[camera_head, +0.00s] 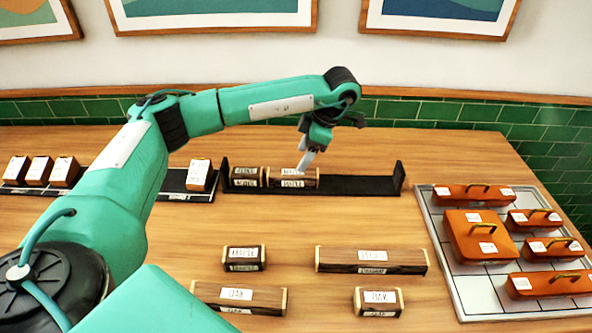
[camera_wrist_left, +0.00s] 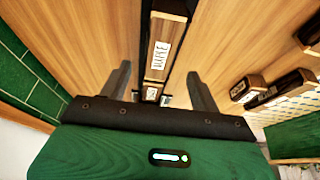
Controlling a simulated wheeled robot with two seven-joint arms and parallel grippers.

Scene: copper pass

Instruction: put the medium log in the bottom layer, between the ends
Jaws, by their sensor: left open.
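A brown log of middling length, which looks like the medium log (camera_head: 293,179), lies in the black rack (camera_head: 355,186) between its two upright ends. It is right of a short log (camera_head: 246,178), with a small gap or none between them. My left gripper (camera_head: 306,160) is just above the medium log's right part. In the left wrist view, the open fingers (camera_wrist_left: 161,88) stand either side of a log labelled MAPLE (camera_wrist_left: 167,35), apart from it. The rack's right part is empty. My right gripper is not in view.
In front lie a short log (camera_head: 243,258), a long log (camera_head: 371,260), an OAK log (camera_head: 238,298) and a short OAK log (camera_head: 378,301). A tray (camera_head: 450,270) of orange handled blocks is at right. Another black rack (camera_head: 165,194) with several blocks is at left.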

